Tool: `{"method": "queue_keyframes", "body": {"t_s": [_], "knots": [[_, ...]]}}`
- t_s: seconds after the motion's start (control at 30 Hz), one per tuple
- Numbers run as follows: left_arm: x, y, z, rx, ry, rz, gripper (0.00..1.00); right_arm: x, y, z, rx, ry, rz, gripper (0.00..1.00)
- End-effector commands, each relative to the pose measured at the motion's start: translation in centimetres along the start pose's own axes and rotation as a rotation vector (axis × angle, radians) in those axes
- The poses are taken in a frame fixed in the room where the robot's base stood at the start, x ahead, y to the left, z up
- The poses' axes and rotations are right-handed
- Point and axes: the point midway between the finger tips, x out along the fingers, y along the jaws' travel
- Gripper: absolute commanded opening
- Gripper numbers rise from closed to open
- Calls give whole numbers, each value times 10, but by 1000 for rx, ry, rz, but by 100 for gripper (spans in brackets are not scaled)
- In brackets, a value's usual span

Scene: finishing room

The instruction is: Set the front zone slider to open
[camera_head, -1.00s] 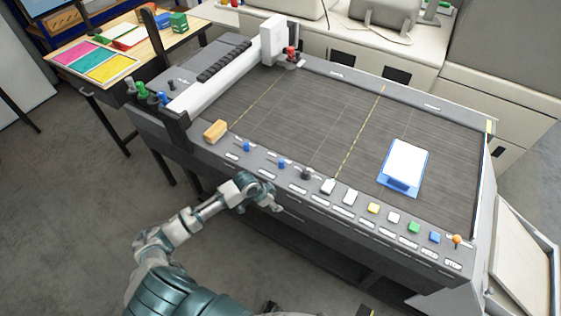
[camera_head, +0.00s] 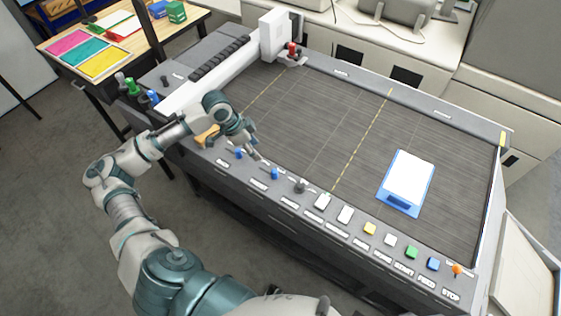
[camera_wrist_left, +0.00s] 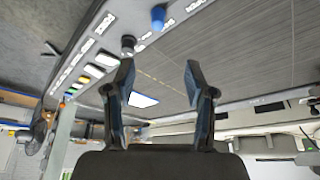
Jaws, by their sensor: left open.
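The cutting table's front panel (camera_head: 335,233) carries two blue knobs, a left one (camera_head: 238,153) and a right one (camera_head: 274,173), with a dark knob (camera_head: 300,186) to their right. Their labels are too small to read, so I cannot tell which is the front zone slider. My left gripper (camera_head: 256,153) hangs above the panel between the blue knobs, touching neither as far as I can tell. In the left wrist view its fingers (camera_wrist_left: 158,70) are apart and empty; a blue knob (camera_wrist_left: 158,18) and a dark knob (camera_wrist_left: 128,44) lie beyond them. My right gripper is not in view.
Several coloured buttons and an orange knob (camera_head: 457,270) continue along the panel to the right. A tan block (camera_head: 207,135) is partly hidden behind my left arm. A blue clipboard (camera_head: 397,203) with white paper lies on the table bed. The bed's middle is clear.

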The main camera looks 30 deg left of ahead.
Motion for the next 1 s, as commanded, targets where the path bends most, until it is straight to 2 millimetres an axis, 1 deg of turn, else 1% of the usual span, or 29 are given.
{"method": "queue_keyframes", "body": {"t_s": [0.07, 0.17, 0.27, 0.4, 0.5, 0.57, 0.7, 0.8, 0.9, 1.0], "knots": [[-2, 1, 2, 1, -2, 3, 55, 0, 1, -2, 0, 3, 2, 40], [8, 3, 1, 1, -2, 6, 55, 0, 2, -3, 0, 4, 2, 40], [27, 4, 1, 2, -2, 7, 55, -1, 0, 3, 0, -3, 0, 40], [62, 3, -1, 1, -4, 7, 55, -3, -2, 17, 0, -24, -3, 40], [87, 3, -1, 1, -4, 7, 55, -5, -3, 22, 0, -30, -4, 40], [101, 2, -1, 0, -4, 7, 55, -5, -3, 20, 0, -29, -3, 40], [131, 2, 0, -1, -2, 7, 55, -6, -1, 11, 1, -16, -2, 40], [148, 2, 1, 0, -2, 6, 55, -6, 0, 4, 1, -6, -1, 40], [160, 1, 1, 0, -2, 5, 55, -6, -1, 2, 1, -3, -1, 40], [167, 1, 1, 1, -2, 4, 55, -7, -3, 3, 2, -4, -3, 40]]}}
